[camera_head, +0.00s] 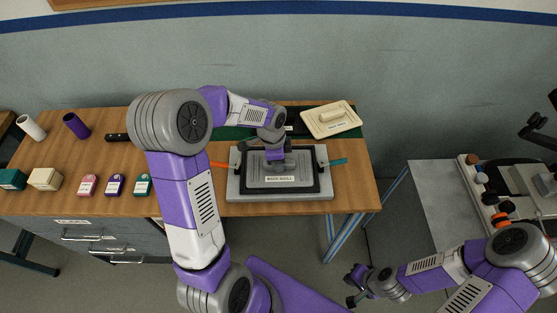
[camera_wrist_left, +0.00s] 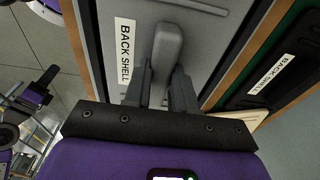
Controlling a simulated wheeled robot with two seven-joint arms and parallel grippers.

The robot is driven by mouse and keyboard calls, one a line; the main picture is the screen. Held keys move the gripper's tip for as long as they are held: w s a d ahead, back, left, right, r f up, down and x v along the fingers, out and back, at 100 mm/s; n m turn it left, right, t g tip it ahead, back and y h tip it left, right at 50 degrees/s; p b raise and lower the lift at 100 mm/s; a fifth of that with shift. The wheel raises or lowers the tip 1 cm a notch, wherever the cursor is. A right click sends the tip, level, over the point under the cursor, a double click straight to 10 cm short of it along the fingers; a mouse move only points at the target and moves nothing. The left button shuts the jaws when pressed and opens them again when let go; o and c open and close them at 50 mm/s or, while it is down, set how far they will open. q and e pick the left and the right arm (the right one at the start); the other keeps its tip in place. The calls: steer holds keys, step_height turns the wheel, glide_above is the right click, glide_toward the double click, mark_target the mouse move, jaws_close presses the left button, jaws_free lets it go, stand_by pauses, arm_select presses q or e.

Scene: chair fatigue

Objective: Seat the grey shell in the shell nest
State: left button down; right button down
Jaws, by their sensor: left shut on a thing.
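The grey shell (camera_head: 296,170), a flat panel with a raised handle and a "BACK SHELL" label, lies within the black-rimmed shell nest (camera_head: 324,190) on a grey fixture. I cannot tell whether it sits flush. My left gripper (camera_head: 275,157) reaches down over it from behind. In the left wrist view, my left gripper (camera_wrist_left: 161,88) is shut on the handle of the grey shell (camera_wrist_left: 168,45); its fingers stand on either side. My right gripper (camera_head: 352,286) is open and empty, low in front of the bench.
Orange (camera_head: 219,165) and teal (camera_head: 338,161) levers flank the fixture. A cream shell (camera_head: 345,124) lies behind it, near a dark shell (camera_wrist_left: 272,75) on a green mat. Small boxes and cylinders stand on the left of the bench. A grey side table (camera_head: 437,190) stands right.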

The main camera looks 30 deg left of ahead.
arm_select(q)
steer(key=c, duration=0.9)
jaws_free()
steer(key=shift+f, duration=0.1)
steer(key=shift+r, duration=0.3)
steer(key=r, duration=0.4)
steer(key=r+p, duration=0.1)
steer(key=r, duration=0.2)
steer(key=a+r+p, duration=0.1)
steer(key=r, duration=0.3)
steer(key=shift+s+a+r, duration=0.1)
steer(key=shift+s+r, duration=0.25)
